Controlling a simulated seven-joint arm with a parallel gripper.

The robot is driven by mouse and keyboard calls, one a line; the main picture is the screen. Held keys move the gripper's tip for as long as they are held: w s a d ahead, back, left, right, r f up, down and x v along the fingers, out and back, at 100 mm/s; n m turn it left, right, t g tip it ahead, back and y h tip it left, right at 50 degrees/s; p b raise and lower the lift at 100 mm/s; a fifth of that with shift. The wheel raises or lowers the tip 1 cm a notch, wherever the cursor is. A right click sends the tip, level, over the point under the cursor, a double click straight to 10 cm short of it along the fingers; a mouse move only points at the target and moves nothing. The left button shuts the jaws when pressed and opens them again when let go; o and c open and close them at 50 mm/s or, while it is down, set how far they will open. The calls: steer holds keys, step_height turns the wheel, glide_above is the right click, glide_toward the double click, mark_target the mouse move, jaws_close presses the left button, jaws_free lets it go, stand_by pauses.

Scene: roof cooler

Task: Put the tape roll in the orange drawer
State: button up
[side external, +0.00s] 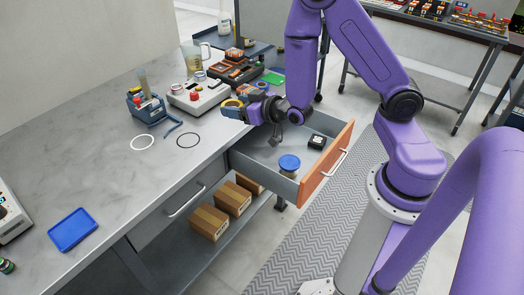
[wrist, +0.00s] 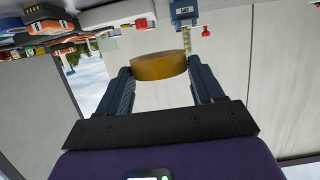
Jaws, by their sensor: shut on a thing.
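The tape roll (wrist: 160,66), a yellow-brown ring, is held between the two fingers of my gripper (wrist: 159,70) in the wrist view. In the side view the tape roll (side external: 231,103) shows at the fingertips of my gripper (side external: 236,109), near the bench edge by the drawer's inner end. The drawer with the orange front (side external: 326,163) is pulled open below and to the right of my gripper. The wrist view does not show the drawer.
Inside the drawer are a blue-lidded jar (side external: 289,165) and a small black box (side external: 317,142). On the bench are a white ring (side external: 142,136), a black ring (side external: 198,140), a blue holder (side external: 147,107) and a grey control box (side external: 196,96). Cardboard boxes (side external: 209,222) sit on the lower shelf.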

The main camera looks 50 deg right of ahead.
stand_by(0.4)
steer(key=s+a, duration=0.2)
steer(key=a, duration=0.8)
steer(key=s+a+r, duration=0.1)
steer(key=s+a, duration=0.1)
steer(key=a, duration=0.8)
steer(key=shift+a+r, duration=0.2)
steer(key=shift+r, duration=0.05)
steer(key=shift+w, duration=0.1)
glide_above(154, 184)
steer(key=f, duration=0.5)
steer(key=s+f, duration=0.1)
steer(key=f, duration=0.2)
steer(key=shift+d+f, duration=0.3)
steer(key=f, duration=0.1)
steer(key=w+f, duration=0.1)
steer(key=f, duration=0.1)
steer(key=shift+a+f, duration=0.15)
steer(key=shift+a, duration=0.05)
steer(key=shift+f, duration=0.35)
